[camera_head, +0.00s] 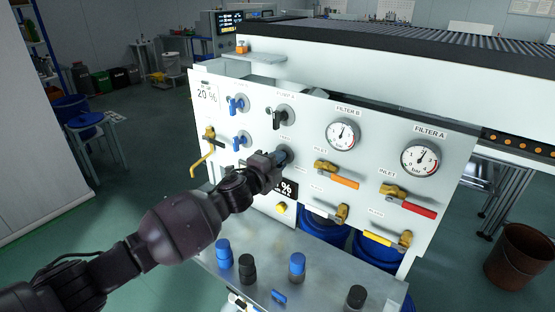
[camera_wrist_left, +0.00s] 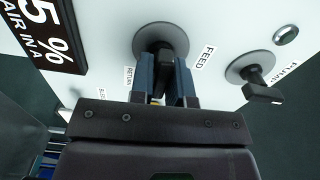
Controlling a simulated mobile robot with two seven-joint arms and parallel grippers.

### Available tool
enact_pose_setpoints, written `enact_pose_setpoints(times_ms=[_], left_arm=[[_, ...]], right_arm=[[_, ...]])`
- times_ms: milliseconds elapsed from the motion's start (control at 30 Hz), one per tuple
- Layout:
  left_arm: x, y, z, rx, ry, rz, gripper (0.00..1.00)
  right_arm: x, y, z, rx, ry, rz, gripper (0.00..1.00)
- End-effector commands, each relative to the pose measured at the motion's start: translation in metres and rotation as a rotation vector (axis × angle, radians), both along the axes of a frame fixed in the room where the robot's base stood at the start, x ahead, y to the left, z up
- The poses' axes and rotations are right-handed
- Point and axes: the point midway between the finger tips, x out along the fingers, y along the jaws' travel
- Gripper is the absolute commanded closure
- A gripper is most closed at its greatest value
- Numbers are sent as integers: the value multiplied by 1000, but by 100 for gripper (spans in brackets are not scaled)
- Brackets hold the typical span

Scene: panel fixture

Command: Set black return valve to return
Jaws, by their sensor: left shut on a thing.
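The black return valve (camera_wrist_left: 165,48) is a black lever on a round grey plate on the white panel. In the left wrist view, a FEED label (camera_wrist_left: 205,57) lies to its right and a RETURN label (camera_wrist_left: 129,77) to its lower left. My left gripper (camera_wrist_left: 166,82) is shut on the lever, with one blue-grey finger on each side. In the head view, my left gripper (camera_head: 281,158) is at the panel's middle and hides most of this valve. I cannot tell the lever's exact setting. My right gripper is not in view.
Another black valve (camera_head: 279,117) sits just above my gripper, and blue valves (camera_head: 236,104) are to its left. Orange (camera_head: 338,181), red and yellow levers stick out at right. A grey shelf (camera_head: 225,284) below holds several blue and black knobs.

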Motion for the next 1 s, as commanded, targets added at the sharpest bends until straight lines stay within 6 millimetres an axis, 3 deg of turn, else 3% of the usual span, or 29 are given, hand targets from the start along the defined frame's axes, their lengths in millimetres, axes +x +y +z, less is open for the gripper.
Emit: enact_pose_setpoints(times_ms=[267,700,733,833,1000], left_arm=[[-1,-1,-1,51,-36,-2,100],[-1,-1,-2,58,-40,-2,100],[-1,-1,-2,57,-39,-2,79],[-1,-1,-1,56,-40,-1,63],[0,0,-1,56,-40,-1,62]], right_arm=[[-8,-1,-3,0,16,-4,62],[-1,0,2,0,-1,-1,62],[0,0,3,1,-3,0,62],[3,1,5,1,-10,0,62],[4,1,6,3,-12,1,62]])
